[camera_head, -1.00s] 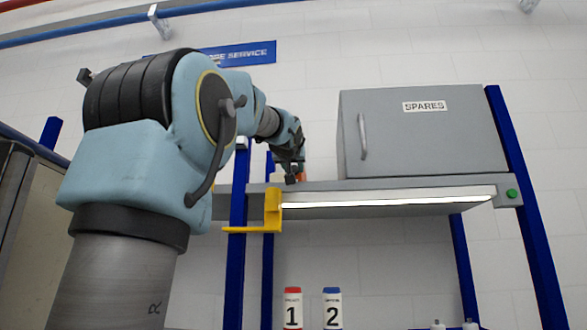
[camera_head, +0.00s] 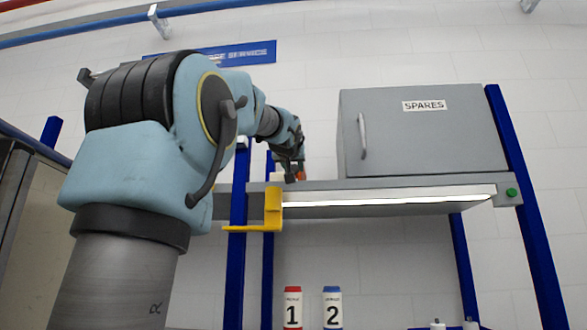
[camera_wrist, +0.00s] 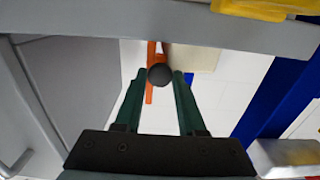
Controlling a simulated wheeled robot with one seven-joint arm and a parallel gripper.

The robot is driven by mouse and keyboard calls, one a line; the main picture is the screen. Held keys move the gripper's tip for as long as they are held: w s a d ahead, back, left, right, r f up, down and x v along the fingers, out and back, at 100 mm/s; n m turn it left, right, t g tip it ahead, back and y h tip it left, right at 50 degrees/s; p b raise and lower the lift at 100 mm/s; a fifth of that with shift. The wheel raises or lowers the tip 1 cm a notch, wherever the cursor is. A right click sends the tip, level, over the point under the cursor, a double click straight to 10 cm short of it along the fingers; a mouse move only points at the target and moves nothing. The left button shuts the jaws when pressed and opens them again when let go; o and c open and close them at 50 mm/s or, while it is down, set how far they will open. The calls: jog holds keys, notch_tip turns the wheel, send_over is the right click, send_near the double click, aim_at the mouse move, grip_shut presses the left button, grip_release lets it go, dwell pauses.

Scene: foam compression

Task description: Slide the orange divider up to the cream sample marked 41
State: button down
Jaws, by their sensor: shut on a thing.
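The orange divider (camera_wrist: 150,88) shows in the wrist view as a thin upright strip with a dark round knob (camera_wrist: 160,75) in front of it. My gripper (camera_wrist: 159,74) has its two green fingers on either side of this knob and is shut on it. A cream block (camera_wrist: 195,58) is just right of the divider in the wrist view, partly cut off by the grey edge above. No number can be read on it, and I cannot tell whether it touches the divider. In the head view my gripper (camera_head: 290,175) is at the shelf's left end, with a bit of orange (camera_head: 301,175) beside it.
The grey SPARES cabinet (camera_head: 425,135) stands on the shelf (camera_head: 380,185), right of my gripper. A yellow bracket (camera_head: 272,208) hangs at the shelf's left front. Blue posts (camera_head: 238,230) hold the shelf. Bottles marked 1 (camera_head: 292,308) and 2 (camera_head: 332,308) stand below.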

jog(key=shift+a, duration=0.15)
jog(key=c, duration=0.5)
grip_release()
jog(key=s+a+b, duration=0.2)
jog(key=s+b, duration=0.2)
jog(key=s, duration=0.6)
jog(key=shift+s, duration=0.3)
